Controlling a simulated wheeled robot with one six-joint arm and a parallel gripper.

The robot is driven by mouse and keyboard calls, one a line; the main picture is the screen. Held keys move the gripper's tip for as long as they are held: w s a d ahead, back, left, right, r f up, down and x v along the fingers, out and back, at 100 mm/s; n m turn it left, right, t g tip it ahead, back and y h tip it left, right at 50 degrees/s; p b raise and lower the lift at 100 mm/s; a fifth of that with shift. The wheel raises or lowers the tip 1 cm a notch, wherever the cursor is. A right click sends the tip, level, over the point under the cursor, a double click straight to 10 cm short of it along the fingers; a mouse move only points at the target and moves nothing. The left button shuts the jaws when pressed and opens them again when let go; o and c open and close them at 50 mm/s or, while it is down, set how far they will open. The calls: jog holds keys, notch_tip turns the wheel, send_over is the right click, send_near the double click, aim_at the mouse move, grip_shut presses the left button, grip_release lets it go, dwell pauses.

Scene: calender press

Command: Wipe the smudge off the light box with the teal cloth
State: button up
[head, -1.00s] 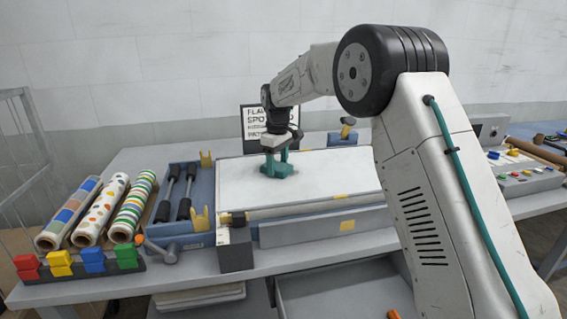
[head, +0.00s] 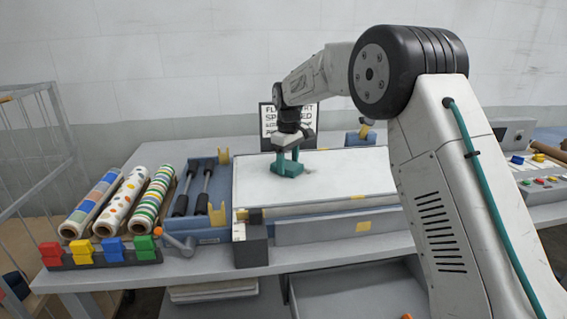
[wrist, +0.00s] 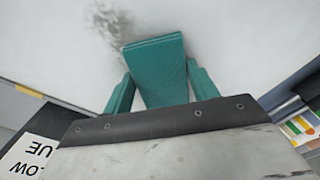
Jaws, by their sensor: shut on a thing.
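The light box (head: 345,175) is a wide box with a white top in the middle of the bench. My gripper (head: 287,158) points down over the left part of this top. In the wrist view, my gripper's teal fingers (wrist: 160,88) stand on either side of the folded teal cloth (wrist: 160,70), shut on it. The cloth (head: 287,168) appears at the white surface; I cannot tell how firmly it touches. A grey speckled smudge (wrist: 110,24) lies on the white top just beyond the cloth's upper left edge. In the head view a faint mark (head: 308,171) shows right of the cloth.
A sign (head: 270,120) stands behind the box. A blue tray with black rollers (head: 203,190) and patterned rolls (head: 120,200) lie left. Coloured blocks (head: 100,252) and a dark block (head: 250,248) stand in front. A button panel (head: 545,183) is right.

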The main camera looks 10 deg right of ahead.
aim_at(317, 169)
jog(key=shift+d, duration=2.95)
jog(key=shift+d+f, duration=0.1)
jog(key=shift+d, duration=1.7)
jog(key=shift+r, duration=3.05)
jog(key=shift+r, duration=1.5)
